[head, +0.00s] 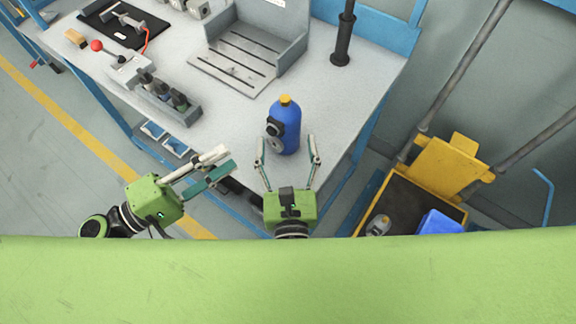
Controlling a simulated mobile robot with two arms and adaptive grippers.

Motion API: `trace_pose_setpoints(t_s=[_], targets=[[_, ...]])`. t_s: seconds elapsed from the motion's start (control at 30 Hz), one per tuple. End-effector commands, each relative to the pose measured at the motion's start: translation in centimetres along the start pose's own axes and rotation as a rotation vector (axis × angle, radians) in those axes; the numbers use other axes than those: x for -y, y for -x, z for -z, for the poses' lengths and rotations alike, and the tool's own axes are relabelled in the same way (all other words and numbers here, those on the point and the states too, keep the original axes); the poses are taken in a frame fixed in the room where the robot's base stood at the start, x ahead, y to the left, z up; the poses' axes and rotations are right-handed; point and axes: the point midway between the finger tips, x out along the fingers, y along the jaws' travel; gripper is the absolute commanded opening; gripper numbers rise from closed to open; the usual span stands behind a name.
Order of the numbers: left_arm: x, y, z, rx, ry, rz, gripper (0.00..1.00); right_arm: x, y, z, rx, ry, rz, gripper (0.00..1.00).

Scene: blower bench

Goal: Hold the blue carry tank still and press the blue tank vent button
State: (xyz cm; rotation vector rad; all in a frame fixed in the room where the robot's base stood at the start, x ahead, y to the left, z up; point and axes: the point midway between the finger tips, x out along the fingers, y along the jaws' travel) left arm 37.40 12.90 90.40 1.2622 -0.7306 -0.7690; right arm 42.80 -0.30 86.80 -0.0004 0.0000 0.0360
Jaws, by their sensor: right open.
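The blue carry tank (287,130) stands upright near the front edge of the bench, with a yellow cap (285,100) on top. A dark round fitting (273,127) sits on its left side, with a small grey round part (276,146) below it. I cannot tell which part is the vent button. My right gripper (287,148) is open, its fingers spread to either side of the tank's lower part; contact is unclear. My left gripper (229,159) is to the left of the tank, apart from it.
A grey slotted fixture (232,65) and a dark post (342,45) stand behind the tank. A holder with several dark pieces (165,98) and a red-knobbed lever (110,52) are at left. A yellow cart (440,172) stands right of the bench.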

Motion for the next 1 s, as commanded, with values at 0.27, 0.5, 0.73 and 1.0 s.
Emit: trace_pose_setpoints(t_s=[0.27, 0.5, 0.73, 1.0], targets=[[0.0, 0.0, 0.0, 0.0, 0.0, 0.0, 0.28, 0.0, -4.6, 0.0, 0.001, 0.0, 0.001, 0.65], [0.0, 0.0, 0.0, 0.0, 0.0, 0.0, 0.28, 0.0, -6.0, 0.0, 0.0, 0.0, 0.0, 0.65], [0.0, 0.0, 0.0, 0.0, 0.0, 0.0, 0.28, 0.0, -6.0, 0.0, 0.0, 0.0, 0.0, 0.65], [0.0, 0.0, 0.0, 0.0, 0.0, 0.0, 0.28, 0.1, -6.0, 0.1, 0.0, 0.0, 0.001, 0.11]])
